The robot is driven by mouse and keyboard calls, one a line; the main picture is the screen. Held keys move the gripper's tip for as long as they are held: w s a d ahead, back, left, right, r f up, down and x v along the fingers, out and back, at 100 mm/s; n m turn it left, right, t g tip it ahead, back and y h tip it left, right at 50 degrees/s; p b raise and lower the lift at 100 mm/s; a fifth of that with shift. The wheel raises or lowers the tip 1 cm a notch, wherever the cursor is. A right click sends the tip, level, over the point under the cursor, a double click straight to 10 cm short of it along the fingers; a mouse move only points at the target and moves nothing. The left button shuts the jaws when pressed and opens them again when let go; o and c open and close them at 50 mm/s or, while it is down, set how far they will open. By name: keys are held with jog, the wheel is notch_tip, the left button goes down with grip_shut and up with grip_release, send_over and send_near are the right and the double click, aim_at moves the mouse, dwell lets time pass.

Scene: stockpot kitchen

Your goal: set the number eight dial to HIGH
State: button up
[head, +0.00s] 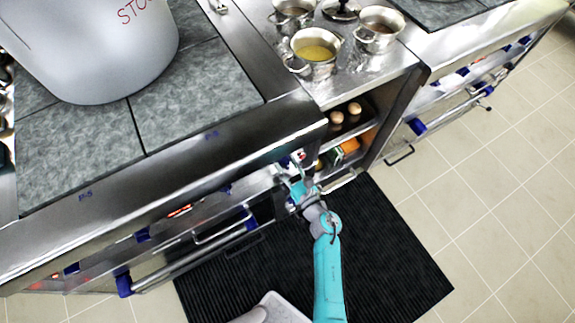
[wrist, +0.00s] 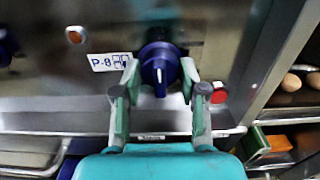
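The number eight dial (wrist: 160,64) is a round dark blue knob on the steel front panel, beside a white label reading P-8 (wrist: 108,61). Its white pointer mark points down in the wrist view. My gripper (wrist: 160,72) is in front of the panel, with one finger on each side of the dial. The fingers are spread; I cannot tell whether they touch the knob's sides. In the head view my gripper (head: 292,180) is at the right end of the stove front, and the dial is hard to make out there. No HIGH marking is readable.
An open shelf (head: 350,130) with eggs is to the right. An oven handle (head: 190,255) runs below. A large stockpot (head: 95,55) stands on the stove.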

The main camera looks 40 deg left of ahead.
jog(key=shift+c, duration=1.2)
jog(key=shift+m, duration=0.3)
